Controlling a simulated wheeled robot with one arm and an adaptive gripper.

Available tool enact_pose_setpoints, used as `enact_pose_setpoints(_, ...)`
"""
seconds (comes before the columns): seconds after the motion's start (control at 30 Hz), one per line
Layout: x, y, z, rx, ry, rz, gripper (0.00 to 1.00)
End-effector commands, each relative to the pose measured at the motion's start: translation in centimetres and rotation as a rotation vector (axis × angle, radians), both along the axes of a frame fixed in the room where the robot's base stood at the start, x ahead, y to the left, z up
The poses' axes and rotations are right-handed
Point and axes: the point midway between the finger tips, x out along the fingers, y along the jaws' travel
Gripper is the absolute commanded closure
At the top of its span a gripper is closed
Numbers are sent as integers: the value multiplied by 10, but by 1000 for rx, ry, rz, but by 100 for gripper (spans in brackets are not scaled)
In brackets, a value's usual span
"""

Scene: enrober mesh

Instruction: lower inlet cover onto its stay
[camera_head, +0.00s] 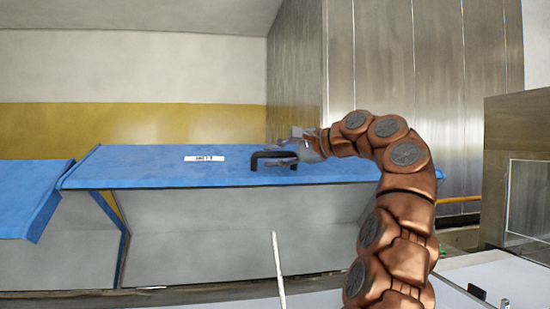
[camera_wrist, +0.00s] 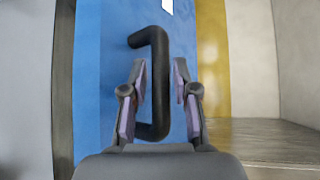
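The inlet cover (camera_head: 230,172) is a blue panel with a white label (camera_head: 204,158). It is raised, with open space under its front edge. A black bar handle (camera_head: 272,155) stands on it near the right. My gripper (camera_head: 298,148) is at the handle. In the wrist view the handle (camera_wrist: 160,85) runs between the two fingers of my gripper (camera_wrist: 160,72). The fingers are apart, with a small gap seen on each side of the bar. A thin pale rod (camera_head: 279,270) rises in front of the cover; I cannot tell whether it is the stay.
A second blue panel (camera_head: 28,195) lies to the left. Tall metal panels (camera_head: 425,75) stand behind at the right, and a brown-grey cabinet (camera_head: 515,150) at the far right. A yellow and white wall (camera_head: 130,90) is at the back. Space above the cover's left part is clear.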

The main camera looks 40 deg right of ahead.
Motion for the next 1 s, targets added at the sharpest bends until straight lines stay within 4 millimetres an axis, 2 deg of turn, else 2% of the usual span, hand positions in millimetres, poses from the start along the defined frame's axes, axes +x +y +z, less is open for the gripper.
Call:
enact_pose_setpoints(0.23, 1, 0, 0, 0, 0, 0, 71)
enact_pose_setpoints(0.5, 1, 0, 0, 0, 0, 0, 99)
enact_pose_setpoints(1.0, 1, 0, 0, 0, 0, 0, 100)
